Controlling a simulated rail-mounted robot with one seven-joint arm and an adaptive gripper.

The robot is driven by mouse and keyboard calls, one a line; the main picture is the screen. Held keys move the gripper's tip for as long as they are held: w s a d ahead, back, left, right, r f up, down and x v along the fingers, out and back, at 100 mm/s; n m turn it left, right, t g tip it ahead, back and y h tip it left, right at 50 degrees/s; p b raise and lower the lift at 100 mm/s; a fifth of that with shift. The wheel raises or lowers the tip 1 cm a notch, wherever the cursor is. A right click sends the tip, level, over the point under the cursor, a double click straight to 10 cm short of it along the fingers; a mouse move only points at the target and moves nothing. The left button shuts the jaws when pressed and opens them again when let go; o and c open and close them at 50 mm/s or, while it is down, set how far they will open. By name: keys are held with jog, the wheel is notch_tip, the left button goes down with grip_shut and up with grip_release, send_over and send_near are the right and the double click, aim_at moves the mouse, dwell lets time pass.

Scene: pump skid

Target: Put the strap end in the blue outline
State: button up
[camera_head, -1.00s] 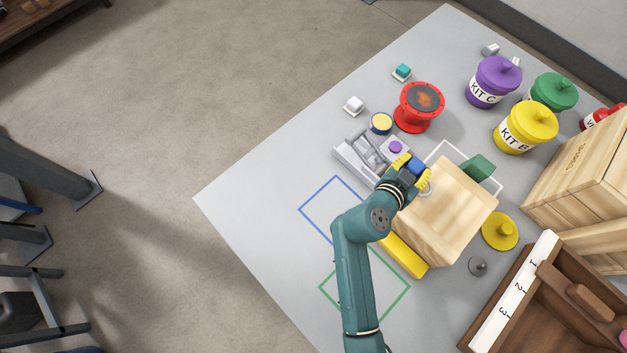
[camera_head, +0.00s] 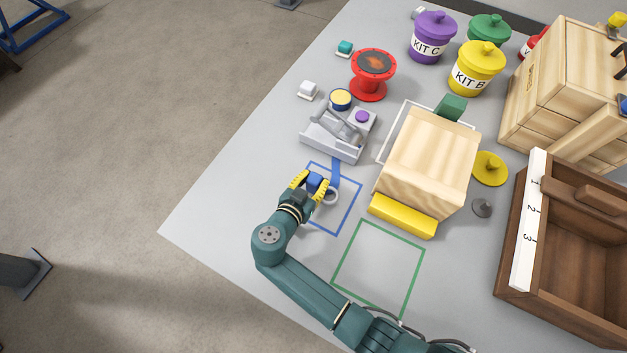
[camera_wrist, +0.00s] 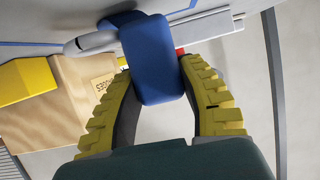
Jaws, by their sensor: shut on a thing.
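My gripper (camera_head: 311,184), with yellow ribbed fingers, is shut on the blue strap end (camera_head: 316,182). The wrist view shows the blue strap end (camera_wrist: 152,58) between both fingers. The blue outline (camera_head: 350,220) is drawn on the grey table. In the head view the gripper and strap end lie over its left part; their height above the table is hard to judge. A blue strap (camera_head: 336,170) runs from the grey ratchet device (camera_head: 333,145) down into the outline. A pale ring (camera_head: 331,198) shows beside the fingers, inside the outline. My arm hides part of the outline's lower left.
A wooden box (camera_head: 428,160) with a yellow block (camera_head: 403,215) at its front stands right of the outline. A green outline (camera_head: 378,265) is empty toward the front. A red spool (camera_head: 372,75) and a round yellow-topped tin (camera_head: 341,99) stand behind. The table's left side is clear.

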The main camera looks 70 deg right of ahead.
jog(key=shift+f, duration=0.85)
jog(key=shift+r, duration=0.1)
jog(key=o, duration=1.1)
jog(key=shift+o, duration=0.2)
jog(key=p+v, duration=0.4)
jog(key=v, duration=0.8)
